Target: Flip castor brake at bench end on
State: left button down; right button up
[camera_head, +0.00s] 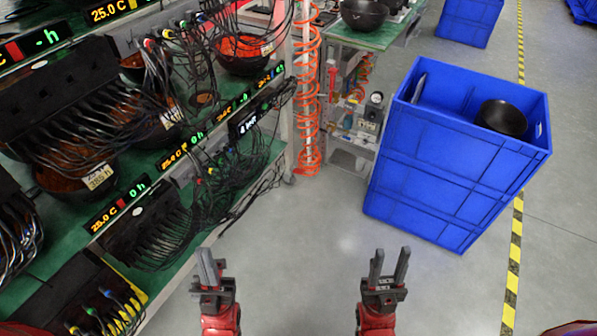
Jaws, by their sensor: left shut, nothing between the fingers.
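My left gripper (212,258) is shut and empty, low in the picture in front of the rack's lower shelf. My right gripper (391,257) is open and empty above the bare floor. Both grippers are well short of the castor and touch nothing.
The rack's green shelves (262,165) carry cabled units and hanging wires at the left. An orange coiled hose (308,100) hangs by the post. A large blue crate (440,175) holding a black bowl (502,117) stands at the right. Grey floor between is clear.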

aim_at(300, 170)
jog(key=i+l, duration=0.15)
jog(key=i, duration=0.3)
jog(key=i+l+u, duration=0.1)
jog(key=i, duration=0.3)
jog(key=i+l, duration=0.2)
jog(key=i, duration=0.25)
jog(key=i+l+u, duration=0.1)
jog(key=i, duration=0.35)
jog(key=i+l, duration=0.1)
jog(key=i, duration=0.35)
